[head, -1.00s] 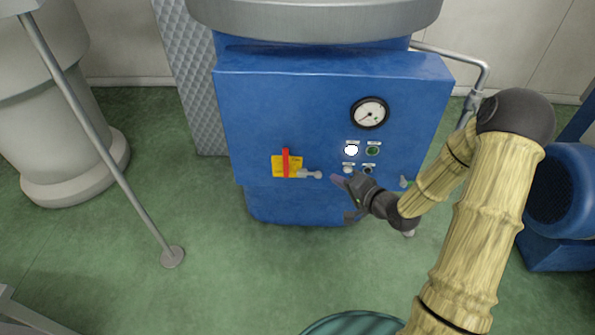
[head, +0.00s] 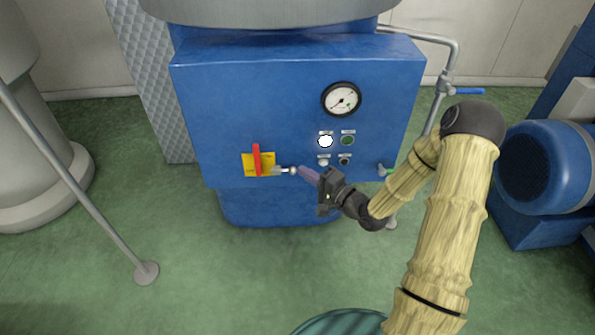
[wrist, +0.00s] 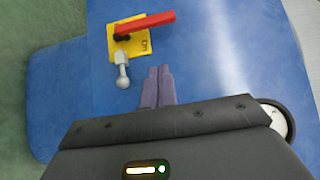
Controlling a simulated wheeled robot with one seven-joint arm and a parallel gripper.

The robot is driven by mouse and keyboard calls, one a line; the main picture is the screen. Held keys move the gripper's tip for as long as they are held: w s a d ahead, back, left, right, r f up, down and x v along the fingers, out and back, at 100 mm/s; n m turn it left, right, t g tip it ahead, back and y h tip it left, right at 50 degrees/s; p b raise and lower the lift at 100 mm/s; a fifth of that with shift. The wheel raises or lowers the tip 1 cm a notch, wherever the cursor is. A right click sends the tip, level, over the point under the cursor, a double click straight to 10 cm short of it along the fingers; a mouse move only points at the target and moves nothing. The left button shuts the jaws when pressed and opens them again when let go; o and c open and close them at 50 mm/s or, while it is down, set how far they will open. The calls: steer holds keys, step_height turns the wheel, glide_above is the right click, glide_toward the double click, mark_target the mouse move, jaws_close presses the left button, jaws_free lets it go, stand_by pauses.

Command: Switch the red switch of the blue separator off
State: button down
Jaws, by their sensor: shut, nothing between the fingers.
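The blue separator (head: 230,100) stands in front of me with a grey bowl on top. Its red switch (head: 257,160) is a lever upright on a yellow plate (head: 249,170) at the lower left of the front. In the wrist view the red switch (wrist: 150,24) lies across the top of the yellow plate (wrist: 135,46). My gripper (head: 304,173) is shut and empty, to the right of the switch and apart from it. Its fingers (wrist: 158,88) show in the wrist view, below and right of the switch.
A small grey knobbed valve (head: 286,170) sticks out between the switch and my gripper; it also shows in the wrist view (wrist: 122,75). A blue motor (head: 545,165) stands at right, a grey post (head: 80,195) at left.

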mark_target(258, 160)
steer(key=w+a+b, duration=0.1)
steer(key=w+a, duration=0.1)
steer(key=a, duration=0.1)
steer(key=w+a+b, duration=0.1)
steer(key=w+a, duration=0.1)
steer(key=a, duration=0.1)
steer(key=w+a+b, duration=0.1)
steer(key=w+a, duration=0.1)
steer(key=a, duration=0.1)
steer(key=shift+w+a, duration=0.1)
steer(key=shift+a, duration=0.3)
steer(key=shift+w+d, duration=0.1)
